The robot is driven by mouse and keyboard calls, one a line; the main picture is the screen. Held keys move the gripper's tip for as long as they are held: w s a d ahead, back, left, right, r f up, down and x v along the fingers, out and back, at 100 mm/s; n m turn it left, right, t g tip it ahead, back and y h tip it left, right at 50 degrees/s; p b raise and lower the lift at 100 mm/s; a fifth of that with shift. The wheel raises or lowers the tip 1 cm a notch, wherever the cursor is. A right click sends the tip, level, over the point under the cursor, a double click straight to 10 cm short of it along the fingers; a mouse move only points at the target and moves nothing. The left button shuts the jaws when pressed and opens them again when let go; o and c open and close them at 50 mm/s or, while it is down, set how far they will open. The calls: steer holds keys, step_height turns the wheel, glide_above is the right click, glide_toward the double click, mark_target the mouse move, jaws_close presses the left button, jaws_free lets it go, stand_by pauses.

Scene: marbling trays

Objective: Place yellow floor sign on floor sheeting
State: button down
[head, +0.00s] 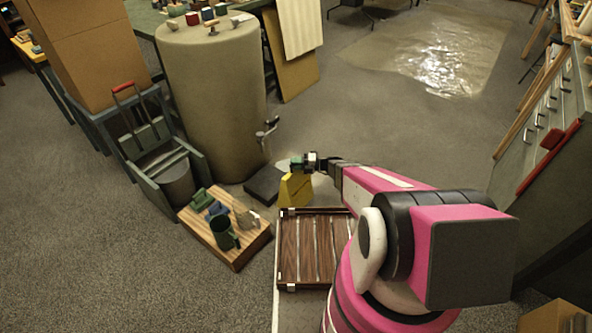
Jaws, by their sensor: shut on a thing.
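The yellow floor sign (294,190) stands upright or nearly so near the picture's middle, just beyond the slatted wooden tray. My gripper (297,166) is at its top edge and shut on it. The fingertips are small and partly hidden. I cannot tell whether the sign's foot touches the floor. The floor sheeting (425,48), a shiny, translucent sheet, lies flat on the carpet at the upper right, well apart from the sign. No objects lie on its visible part.
The slatted wooden tray (291,250) is below the sign. A tan column (216,100) stands behind. Drawers (545,125) line the right. Carpet between sign and sheeting is clear.

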mark_target(295, 183)
steer(key=shift+w+d+f, duration=0.15)
steer(key=shift+w+f, duration=0.3)
steer(key=shift+w, duration=0.1)
steer(key=shift+s+f, duration=0.1)
steer(key=shift+f, duration=1.85)
steer(key=c, duration=1)
jaws_free()
